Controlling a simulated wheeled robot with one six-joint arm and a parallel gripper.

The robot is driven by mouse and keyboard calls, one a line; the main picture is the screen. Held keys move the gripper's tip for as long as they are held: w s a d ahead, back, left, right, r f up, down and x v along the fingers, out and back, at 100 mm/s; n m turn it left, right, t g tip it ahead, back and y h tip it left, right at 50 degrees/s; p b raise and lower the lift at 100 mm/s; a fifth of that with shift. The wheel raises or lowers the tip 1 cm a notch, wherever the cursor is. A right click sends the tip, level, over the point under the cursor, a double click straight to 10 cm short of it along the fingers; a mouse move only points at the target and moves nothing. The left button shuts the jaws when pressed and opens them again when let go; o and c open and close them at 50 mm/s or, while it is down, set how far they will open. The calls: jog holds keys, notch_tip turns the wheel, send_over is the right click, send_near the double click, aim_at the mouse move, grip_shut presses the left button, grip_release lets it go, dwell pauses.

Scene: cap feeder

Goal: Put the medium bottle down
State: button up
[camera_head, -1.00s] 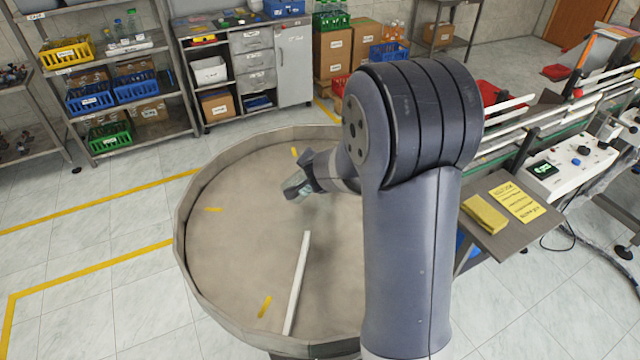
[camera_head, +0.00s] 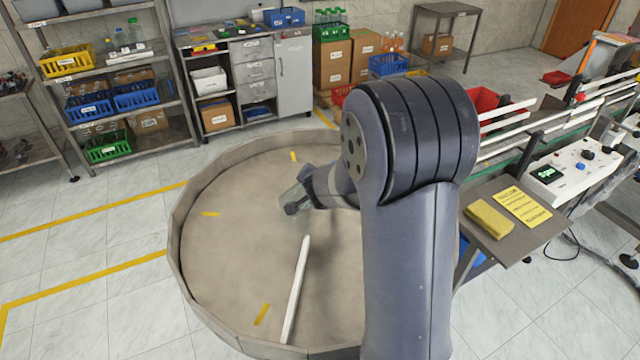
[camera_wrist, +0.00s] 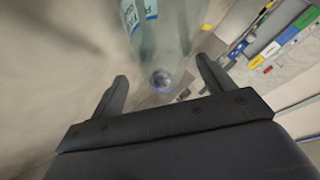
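The medium bottle is clear with blue-and-white label patches. In the head view the bottle (camera_head: 304,176) is faint, tilted and partly behind my gripper (camera_head: 293,208), over the far middle of the round table (camera_head: 225,255). In the wrist view the bottle (camera_wrist: 165,35) lies between the two fingers of my gripper (camera_wrist: 161,70), its narrow round end towards the palm. Contact with the table cannot be made out.
A white bar (camera_head: 297,285) lies on the round table, with yellow marks around it. A raised rim (camera_head: 172,240) surrounds the tabletop. The left part is clear. A conveyor (camera_head: 510,155) and a side table with a yellow cloth (camera_head: 489,218) stand at the right.

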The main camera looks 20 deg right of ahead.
jog(key=shift+o, duration=0.4)
jog(key=shift+r, duration=0.1)
jog(key=shift+s+r, duration=0.25)
jog(key=p+v, duration=0.5)
jog(key=v, duration=0.6)
jog(key=shift+a+f, duration=0.1)
jog(key=shift+f, duration=0.05)
jog(key=b+x, duration=0.5)
jog(key=x, duration=0.6)
jog(key=shift+f, duration=0.15)
jog(key=shift+w+r+p, duration=0.25)
jog(key=shift+r+p, duration=0.95)
jog(key=shift+r, duration=0.05)
jog(key=shift+r+p, duration=0.5)
jog(key=shift+r, duration=0.05)
